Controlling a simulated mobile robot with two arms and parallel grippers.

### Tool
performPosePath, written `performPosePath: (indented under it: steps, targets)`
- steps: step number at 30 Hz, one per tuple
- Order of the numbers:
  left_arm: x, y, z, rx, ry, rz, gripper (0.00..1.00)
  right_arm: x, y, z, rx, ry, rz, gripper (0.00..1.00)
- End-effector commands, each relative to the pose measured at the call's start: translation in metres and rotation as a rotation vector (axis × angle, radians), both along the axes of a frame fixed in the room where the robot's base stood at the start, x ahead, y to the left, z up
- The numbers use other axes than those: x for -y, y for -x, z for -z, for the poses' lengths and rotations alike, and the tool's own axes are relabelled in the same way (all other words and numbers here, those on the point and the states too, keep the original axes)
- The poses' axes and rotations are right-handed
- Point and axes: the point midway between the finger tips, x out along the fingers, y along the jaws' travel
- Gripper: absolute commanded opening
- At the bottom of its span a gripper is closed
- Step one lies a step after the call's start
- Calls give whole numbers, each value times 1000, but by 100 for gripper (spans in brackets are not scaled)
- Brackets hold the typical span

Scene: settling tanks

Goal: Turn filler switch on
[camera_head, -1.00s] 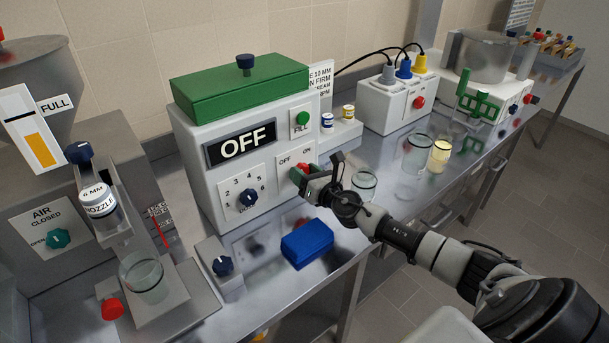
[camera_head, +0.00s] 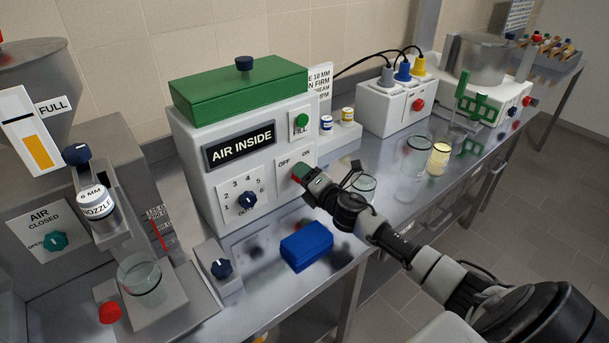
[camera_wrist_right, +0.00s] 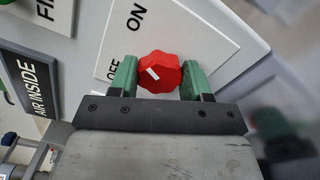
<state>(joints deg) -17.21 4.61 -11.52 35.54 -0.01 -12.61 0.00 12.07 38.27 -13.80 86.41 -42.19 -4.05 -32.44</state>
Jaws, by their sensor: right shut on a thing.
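The filler (camera_head: 190,150) is a white box with a green lid, standing on the steel bench. Its display (camera_head: 241,147) reads AIR INSIDE. The red switch knob (camera_wrist_right: 158,70) sits on its front panel under the OFF and ON labels. In the head view it is mostly hidden by my gripper. My right gripper (camera_head: 306,178) is shut on the knob, with one green finger on each side of it in the right wrist view (camera_wrist_right: 160,78). The knob's white mark shows between the fingers. My left gripper is not in view.
A green FILL button (camera_head: 302,120) and a numbered dial (camera_head: 247,200) are on the same front. A blue block (camera_head: 306,246) lies on the bench below. Glass beakers (camera_head: 416,155) stand to the right of my gripper. A nozzle machine (camera_head: 97,203) stands at left.

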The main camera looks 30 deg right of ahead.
Motion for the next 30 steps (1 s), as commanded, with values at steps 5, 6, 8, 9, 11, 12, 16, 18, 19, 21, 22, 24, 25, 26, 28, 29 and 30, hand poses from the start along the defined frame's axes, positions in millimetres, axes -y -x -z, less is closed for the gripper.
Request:
performPosePath:
  steps: [5,6,8,9,11,12,16,18,19,21,22,24,25,26,28,29,30]
  targets:
    - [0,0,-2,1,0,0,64,1,0,0,-7,-85,1,24]
    - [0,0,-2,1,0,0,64,1,0,0,-8,-99,1,24]
    - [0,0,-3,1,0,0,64,1,0,1,-10,-118,1,24]
    - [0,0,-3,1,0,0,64,0,0,1,-11,-127,0,24]
    - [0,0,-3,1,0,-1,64,0,0,1,-12,-137,0,24]
    - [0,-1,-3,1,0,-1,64,0,0,1,-12,-141,0,24]
    - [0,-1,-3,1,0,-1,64,0,0,1,-13,-151,0,24]
    - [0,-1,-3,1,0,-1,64,0,0,1,-13,-153,0,24]
    - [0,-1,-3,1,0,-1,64,0,0,1,-13,-154,0,24]
    - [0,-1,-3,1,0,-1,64,0,0,1,-13,-154,0,24]
    - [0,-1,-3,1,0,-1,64,0,0,1,-13,-154,0,24]
    - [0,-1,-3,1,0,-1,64,0,0,1,-13,-154,0,24]
    - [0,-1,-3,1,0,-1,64,0,0,1,-13,-154,0,24]
    - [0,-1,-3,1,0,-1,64,0,0,1,-13,-154,0,24]
    - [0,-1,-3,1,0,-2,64,0,0,1,-13,-154,0,57]
    - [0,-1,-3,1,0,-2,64,0,0,1,-13,-154,0,61]
    - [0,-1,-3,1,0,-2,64,0,0,1,-13,-153,0,68]
